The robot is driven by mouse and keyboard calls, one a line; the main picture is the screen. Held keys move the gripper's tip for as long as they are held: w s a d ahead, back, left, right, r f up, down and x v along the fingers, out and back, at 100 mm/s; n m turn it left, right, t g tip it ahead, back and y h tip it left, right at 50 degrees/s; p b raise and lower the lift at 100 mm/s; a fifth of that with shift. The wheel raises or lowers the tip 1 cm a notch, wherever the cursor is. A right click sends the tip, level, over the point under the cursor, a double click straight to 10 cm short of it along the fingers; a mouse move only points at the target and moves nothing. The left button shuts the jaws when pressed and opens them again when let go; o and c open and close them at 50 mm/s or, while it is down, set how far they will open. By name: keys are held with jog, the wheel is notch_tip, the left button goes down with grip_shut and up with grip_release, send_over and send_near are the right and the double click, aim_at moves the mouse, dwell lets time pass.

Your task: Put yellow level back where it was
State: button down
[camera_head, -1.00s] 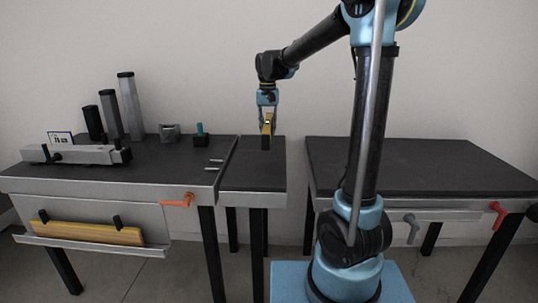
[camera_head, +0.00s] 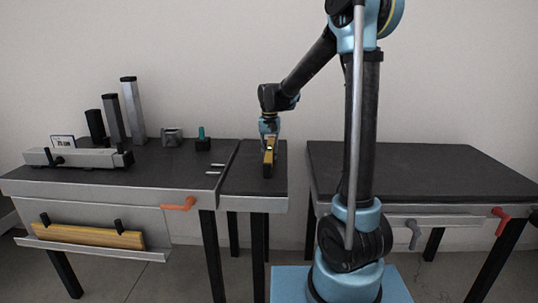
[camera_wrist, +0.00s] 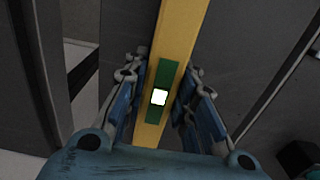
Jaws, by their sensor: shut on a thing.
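The yellow level (camera_head: 268,157) is in my gripper (camera_head: 269,140) at the small middle table (camera_head: 240,184). In the wrist view the yellow level (camera_wrist: 178,40) runs lengthwise between the two fingers of my gripper (camera_wrist: 160,100), with a green patch and white square on it. The fingers are shut on its sides. In the head view its dark near end shows low over the tabletop. I cannot tell whether it touches the top.
The left bench (camera_head: 180,170) carries a grey vise-like bar (camera_head: 75,157), several upright posts, a small grey block (camera_head: 172,136) and a teal-topped piece (camera_head: 202,142). A yellow bar (camera_head: 90,236) lies in its front tray. The right table (camera_head: 420,170) has a clear top.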

aim_at(269, 148)
jog(key=c, duration=1.3)
grip_release()
jog(key=shift+r, duration=0.1)
notch_tip(269, 148, up, 12)
jog(key=shift+f, duration=0.1)
